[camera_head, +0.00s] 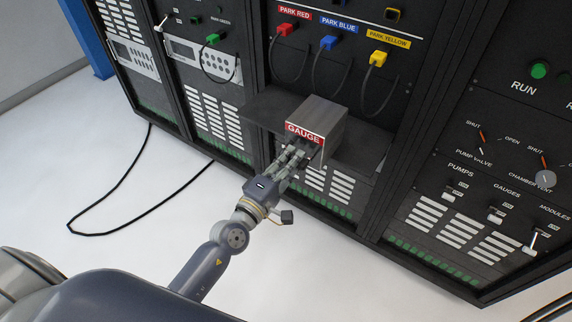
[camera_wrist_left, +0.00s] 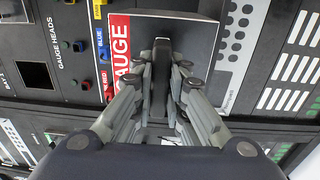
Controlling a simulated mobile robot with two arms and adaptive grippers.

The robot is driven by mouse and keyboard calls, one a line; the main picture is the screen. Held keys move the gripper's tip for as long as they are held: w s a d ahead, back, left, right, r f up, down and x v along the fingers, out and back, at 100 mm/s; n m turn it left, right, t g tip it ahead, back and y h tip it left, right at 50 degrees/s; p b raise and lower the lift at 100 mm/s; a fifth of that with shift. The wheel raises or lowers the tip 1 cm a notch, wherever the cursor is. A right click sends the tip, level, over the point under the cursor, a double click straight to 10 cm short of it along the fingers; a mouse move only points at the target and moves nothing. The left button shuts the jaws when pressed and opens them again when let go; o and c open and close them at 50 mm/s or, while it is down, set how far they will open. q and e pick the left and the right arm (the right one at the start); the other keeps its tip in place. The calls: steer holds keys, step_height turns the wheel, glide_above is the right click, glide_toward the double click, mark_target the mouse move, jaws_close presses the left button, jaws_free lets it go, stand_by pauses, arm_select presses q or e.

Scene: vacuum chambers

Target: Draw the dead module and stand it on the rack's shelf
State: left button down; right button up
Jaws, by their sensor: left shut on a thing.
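The module is a grey box (camera_head: 325,114) with a red GAUGE label on its front. It is at the rack's shelf (camera_head: 362,151), a dark plate jutting out on both sides of it. The box looks upright; whether its underside touches the shelf is hard to tell. My left gripper (camera_head: 300,153) is shut on the dark handle at the module's front. My right gripper is not in view.
Red (camera_head: 285,29), blue (camera_head: 329,42) and yellow (camera_head: 377,58) parked plugs with hanging cables are above the shelf. A green plug (camera_head: 213,39) is at the left. A switch panel (camera_head: 500,150) is at the right. A black cable (camera_head: 98,232) loops over the clear floor.

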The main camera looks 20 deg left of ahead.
mark_target(303, 147)
arm_select(q)
steer(key=shift+x, duration=3.3)
steer(key=x, duration=0.5)
steer(key=shift+f, duration=0.15)
steer(key=shift+w+d+f+b, duration=0.15)
steer(key=shift+w+f+b, duration=0.2)
steer(key=shift+f+b, duration=0.75)
steer(key=shift+b, duration=0.05)
